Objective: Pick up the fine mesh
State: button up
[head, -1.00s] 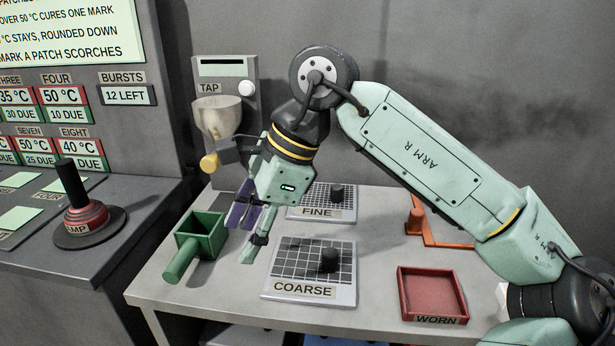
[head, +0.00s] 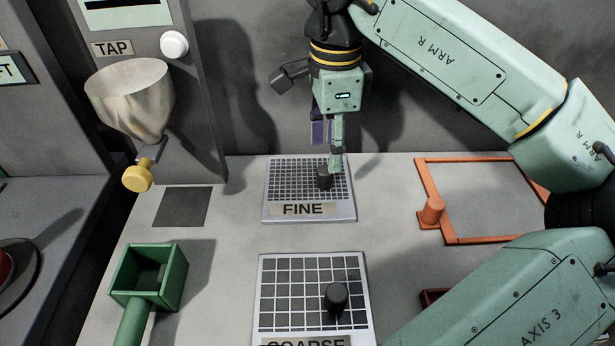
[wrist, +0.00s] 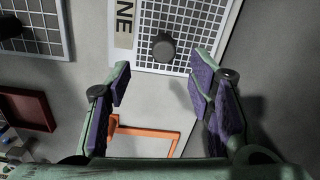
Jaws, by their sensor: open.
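The fine mesh (head: 283,182) is a square grid plate with a black knob (head: 324,177) and a FINE label. It lies flat on the table, behind the coarse mesh (head: 290,292). My gripper (head: 328,165) is above the fine mesh's back right part, close to the knob in the head view. In the wrist view the fine mesh (wrist: 190,22) and its knob (wrist: 163,46) show beyond the gap between the fingers (wrist: 160,85). My gripper is open with nothing between its purple pads. The exact height above the knob is hard to tell.
An orange frame with a peg (head: 432,212) lies to the right. A green scoop box (head: 172,275) stands at the front left, near a dark square (head: 182,207). The tap funnel (head: 130,98) overhangs the left. A red tray (wrist: 25,108) shows in the wrist view.

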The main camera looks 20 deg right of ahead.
aim_at(324, 170)
jog(key=shift+w+a+f+p, duration=0.15)
jog(key=shift+f+p, duration=0.4)
jog(key=shift+f, duration=1.2)
jog(key=shift+w+a+f+p, duration=0.15)
jog(key=shift+f+p, duration=0.4)
jog(key=shift+f, duration=1.2)
jog(key=shift+c, duration=0.5)
grip_shut()
